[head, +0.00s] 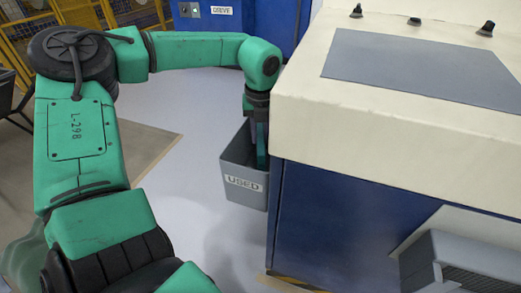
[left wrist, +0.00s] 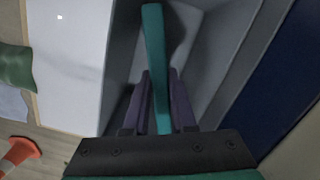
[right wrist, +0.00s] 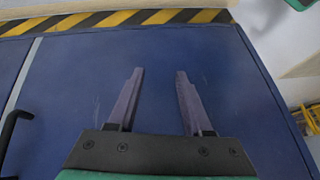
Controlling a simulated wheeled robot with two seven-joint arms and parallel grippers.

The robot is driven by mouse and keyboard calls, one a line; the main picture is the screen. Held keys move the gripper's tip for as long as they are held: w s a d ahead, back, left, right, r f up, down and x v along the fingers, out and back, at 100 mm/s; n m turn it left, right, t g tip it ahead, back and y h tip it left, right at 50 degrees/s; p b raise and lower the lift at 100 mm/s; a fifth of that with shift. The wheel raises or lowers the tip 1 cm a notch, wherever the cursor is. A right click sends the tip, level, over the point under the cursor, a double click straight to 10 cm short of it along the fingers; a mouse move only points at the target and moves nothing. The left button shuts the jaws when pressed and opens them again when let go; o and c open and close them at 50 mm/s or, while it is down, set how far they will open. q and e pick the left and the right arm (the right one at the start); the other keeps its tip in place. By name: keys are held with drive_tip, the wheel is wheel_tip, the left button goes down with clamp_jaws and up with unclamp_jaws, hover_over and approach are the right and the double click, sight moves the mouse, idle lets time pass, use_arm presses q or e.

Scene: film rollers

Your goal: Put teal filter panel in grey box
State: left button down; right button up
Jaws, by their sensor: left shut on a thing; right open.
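The grey box (head: 240,183), labelled USED, hangs at the left side of the cream and blue machine. My left gripper (head: 259,128) is above the box opening, pointing down. It is shut on the teal filter panel (head: 262,158), whose lower part is inside the box opening. In the left wrist view the teal panel (left wrist: 154,50) stands edge-on between the two fingers (left wrist: 158,100), with the box's grey walls (left wrist: 120,70) around it. Whether the panel touches the box floor cannot be told. My right gripper (right wrist: 158,98) is open and empty, in front of a blue surface.
The machine's cream top (head: 420,110) and blue side (head: 325,225) stand right of the box. A grey slotted unit (head: 455,265) juts out at lower right. A blue cabinet (head: 240,20) and yellow fencing (head: 40,40) stand behind. An orange cone (left wrist: 18,152) is on the floor.

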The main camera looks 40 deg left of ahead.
use_arm(q)
wheel_tip(320, 180, down, 4)
drive_tip(key=shift+r+b, duration=0.15)
drive_tip(key=shift+b, duration=0.25)
drive_tip(key=shift+f, duration=0.25)
use_arm(e)
drive_tip(key=shift+w+a+f+t+y, duration=0.25)
drive_tip(key=shift+a+f, duration=0.1)
drive_tip(key=shift+a, duration=0.2)
drive_tip(key=shift+w+a+f+t+y, duration=0.2)
drive_tip(key=shift+a+f+t+y, duration=0.1)
drive_tip(key=shift+a, duration=0.25)
use_arm(q)
drive_tip(key=shift+f, duration=0.1)
drive_tip(key=c, duration=0.7)
unclamp_jaws()
drive_tip(key=shift+c, duration=0.2)
use_arm(e)
drive_tip(key=shift+a+f, duration=0.1)
drive_tip(key=shift+a, duration=0.1)
